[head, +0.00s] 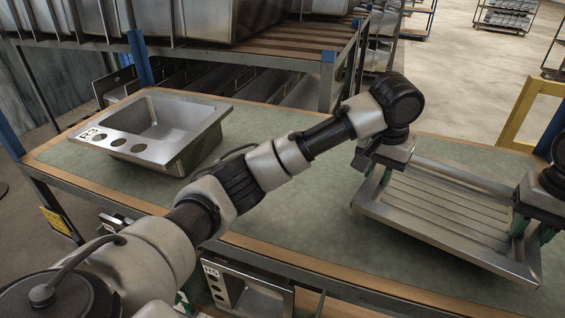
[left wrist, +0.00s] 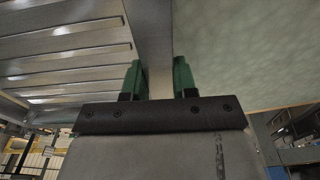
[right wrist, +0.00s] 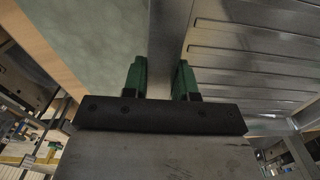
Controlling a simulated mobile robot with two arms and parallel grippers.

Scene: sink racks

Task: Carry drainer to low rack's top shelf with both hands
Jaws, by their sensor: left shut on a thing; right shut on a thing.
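The drainer (head: 440,215) is a ribbed steel tray on the right part of the green-topped bench, tilted in the picture; I cannot tell whether it touches the bench top. My left gripper (head: 384,176) is shut on its left rim, and my right gripper (head: 522,228) is shut on its right rim. In the left wrist view the green fingers (left wrist: 158,80) straddle the drainer's edge (left wrist: 150,40). In the right wrist view the green fingers (right wrist: 161,80) straddle the opposite edge (right wrist: 170,30). The low rack's top shelf cannot be made out with certainty.
A steel sink (head: 155,130) with tap holes stands on the bench's left part. A slatted rack (head: 290,45) with steel basins stands behind the bench. The green bench top (head: 290,200) is clear between sink and drainer. A yellow frame (head: 520,110) stands at the right.

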